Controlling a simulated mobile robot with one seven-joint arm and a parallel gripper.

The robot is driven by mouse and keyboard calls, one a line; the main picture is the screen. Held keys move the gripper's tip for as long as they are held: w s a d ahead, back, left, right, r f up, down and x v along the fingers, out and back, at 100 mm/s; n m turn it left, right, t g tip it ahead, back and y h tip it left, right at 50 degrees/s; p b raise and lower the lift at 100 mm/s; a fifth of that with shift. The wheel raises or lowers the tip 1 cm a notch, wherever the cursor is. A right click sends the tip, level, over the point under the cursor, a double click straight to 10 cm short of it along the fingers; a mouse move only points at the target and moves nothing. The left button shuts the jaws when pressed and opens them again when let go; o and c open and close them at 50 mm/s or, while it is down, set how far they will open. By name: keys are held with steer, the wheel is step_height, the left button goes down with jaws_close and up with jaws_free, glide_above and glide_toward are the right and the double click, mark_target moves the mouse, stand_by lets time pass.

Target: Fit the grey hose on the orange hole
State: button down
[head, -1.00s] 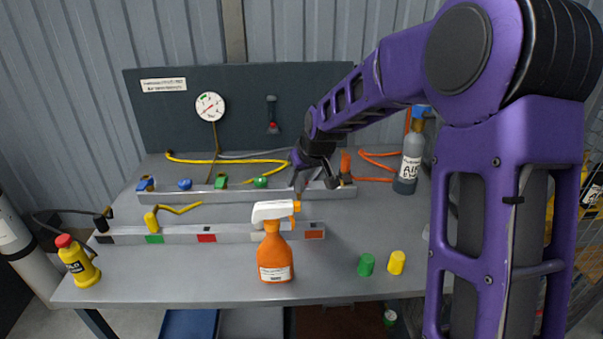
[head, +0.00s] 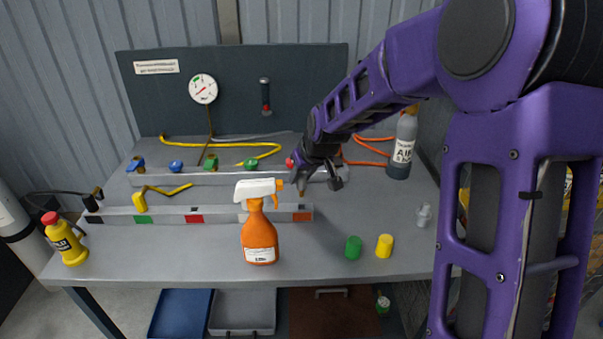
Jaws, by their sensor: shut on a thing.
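The orange hole is the orange square (head: 302,216) at the right end of the front grey rail. My gripper (head: 303,184) points down just behind and above that end. It is shut, and the grey hose end in it is mostly hidden by the fingers and wrist. A small part shows under the fingertips, above the rail and apart from the orange square. The rest of the grey hose is hard to make out behind my arm.
A spray bottle (head: 259,235) stands in front of the rail, left of the orange square. Green (head: 353,247) and yellow (head: 384,245) cylinders stand front right. A rear rail (head: 220,178) with coloured knobs and an air bottle (head: 403,148) are behind.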

mark_target(304, 191)
steer(key=shift+f+b, duration=0.4)
steer(key=shift+f, duration=0.4)
steer(key=shift+f+b, duration=0.4)
steer(key=shift+f, duration=0.3)
stand_by(0.7)
steer(key=shift+f+b, duration=0.3)
steer(key=shift+f, duration=0.5)
steer(key=shift+f, duration=0.75)
stand_by(0.8)
steer(key=c, duration=0.5)
jaws_free()
steer(key=shift+r, duration=0.1)
